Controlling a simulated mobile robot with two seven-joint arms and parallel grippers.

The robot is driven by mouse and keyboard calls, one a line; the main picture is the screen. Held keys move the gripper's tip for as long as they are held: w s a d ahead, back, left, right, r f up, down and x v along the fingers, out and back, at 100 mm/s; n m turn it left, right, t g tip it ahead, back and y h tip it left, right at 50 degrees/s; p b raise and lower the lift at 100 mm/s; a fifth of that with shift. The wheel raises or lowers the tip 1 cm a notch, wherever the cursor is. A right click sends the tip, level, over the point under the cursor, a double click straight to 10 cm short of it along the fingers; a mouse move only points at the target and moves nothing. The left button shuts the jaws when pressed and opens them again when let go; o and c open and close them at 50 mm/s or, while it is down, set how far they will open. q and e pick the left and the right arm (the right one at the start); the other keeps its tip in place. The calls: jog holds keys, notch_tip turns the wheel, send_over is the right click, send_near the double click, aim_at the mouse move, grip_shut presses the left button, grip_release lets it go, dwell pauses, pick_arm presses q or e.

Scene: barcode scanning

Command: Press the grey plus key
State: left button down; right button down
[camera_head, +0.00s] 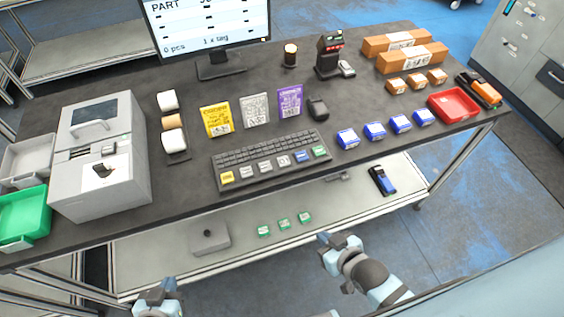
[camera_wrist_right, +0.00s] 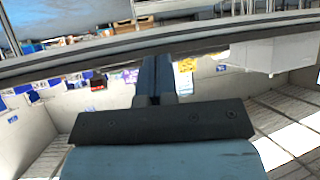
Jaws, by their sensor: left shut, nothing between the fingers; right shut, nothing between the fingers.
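The black keyboard (camera_head: 270,148) lies near the front edge of the dark table. Its front row has a yellow key, several light grey keys (camera_head: 267,166), a blue key and a green key. The labels are too small to tell which grey key is the plus. My right gripper (camera_head: 324,239) is shut and empty, in front of the table and below and right of the keyboard in the picture. Its shut fingers (camera_wrist_right: 155,80) also show in the right wrist view. My left gripper (camera_head: 168,286) is shut and empty at the bottom edge, apart from the table.
A label printer (camera_head: 100,155) stands left. Blue boxes (camera_head: 374,131) sit to the right. A lower shelf (camera_head: 165,250) lies under the table.

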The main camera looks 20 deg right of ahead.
jog(key=shift+d, duration=0.15)
jog(key=w+a+r+n+y+p, duration=0.1)
jog(key=w+a+r+n+y, duration=0.4)
jog(key=n, duration=0.6)
jog(key=w+a+r+n+y, duration=0.25)
jog(key=w+r+n, duration=0.35)
jog(key=n, duration=0.5)
jog(key=w+a+r+n+y+p, duration=0.1)
jog(key=w+a+r+n+y, duration=0.25)
jog(key=r+n, duration=0.55)
jog(key=w+d+f+n+g+h, duration=0.2)
jog(key=w+d+n+h, duration=0.1)
jog(key=n, duration=0.7)
jog(key=w+d+f+n+g+h, duration=0.2)
jog(key=w+d+n+h, duration=0.2)
jog(key=n, duration=0.5)
jog(key=w+h+p, duration=0.1)
jog(key=w, duration=0.1)
jog(key=shift+w+d+f+n, duration=0.25)
jog(key=shift+w+f+n, duration=0.05)
jog(key=shift+w+n, duration=0.1)
